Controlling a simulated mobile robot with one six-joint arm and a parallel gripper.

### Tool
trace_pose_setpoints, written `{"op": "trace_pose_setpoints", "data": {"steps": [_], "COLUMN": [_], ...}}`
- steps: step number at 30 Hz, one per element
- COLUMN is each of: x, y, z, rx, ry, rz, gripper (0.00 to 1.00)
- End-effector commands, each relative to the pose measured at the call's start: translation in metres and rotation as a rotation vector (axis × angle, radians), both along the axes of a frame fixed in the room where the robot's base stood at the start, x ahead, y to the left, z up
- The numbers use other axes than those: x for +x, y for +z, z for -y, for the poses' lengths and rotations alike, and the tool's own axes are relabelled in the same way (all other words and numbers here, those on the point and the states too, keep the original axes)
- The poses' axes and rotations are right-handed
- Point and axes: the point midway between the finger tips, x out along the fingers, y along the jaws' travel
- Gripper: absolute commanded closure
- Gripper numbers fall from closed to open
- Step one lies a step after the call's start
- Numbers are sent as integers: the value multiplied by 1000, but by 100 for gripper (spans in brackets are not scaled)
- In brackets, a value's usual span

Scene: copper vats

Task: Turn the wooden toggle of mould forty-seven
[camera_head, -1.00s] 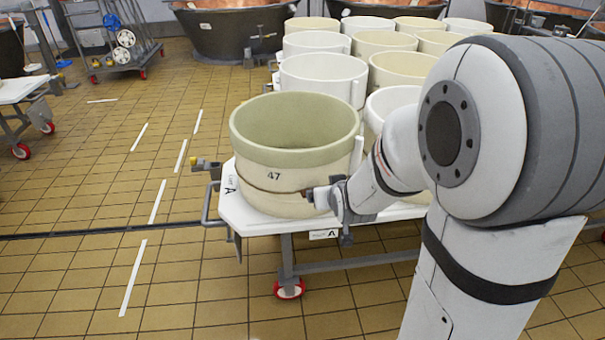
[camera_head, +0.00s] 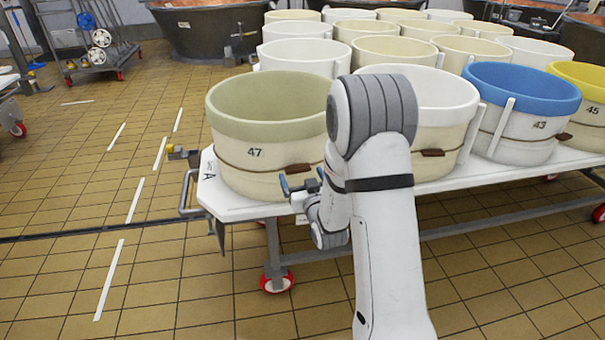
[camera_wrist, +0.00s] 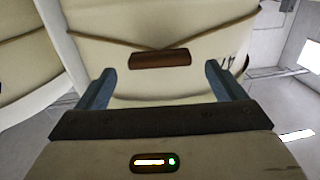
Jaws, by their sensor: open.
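Mould forty-seven (camera_head: 235,165) is a cream tub with a pale green upper band, at the near left corner of the white table. Its number shows in black on the front. A cord runs round it to a brown wooden toggle (camera_head: 296,168), which lies roughly level against the wall. In the wrist view the toggle (camera_wrist: 160,60) is centred, with cords rising from it to both sides. My gripper (camera_head: 303,181) is open and empty in front of the toggle. In the wrist view its blue-grey fingers (camera_wrist: 160,70) stand either side of the toggle, apart from it.
Mould 43 (camera_head: 520,125), with a blue band, and mould 45 (camera_head: 590,125), with a yellow band, stand to the right. Several plain tubs fill the white table (camera_head: 465,183) behind. A valve-like fitting (camera_head: 183,154) projects at the left corner.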

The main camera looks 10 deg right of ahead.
Motion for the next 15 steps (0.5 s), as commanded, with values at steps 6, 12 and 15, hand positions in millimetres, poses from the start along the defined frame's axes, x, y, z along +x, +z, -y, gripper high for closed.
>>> {"op": "trace_pose_setpoints", "data": {"steps": [6, 12, 15], "x": [25, 30, 30], "y": [-1, 0, 0], "z": [-3, -3, -4], "rx": [-1, -1, -1], "ry": [-1, 0, 0], "rz": [-1, -1, -1], "gripper": [10, 10, 10]}}
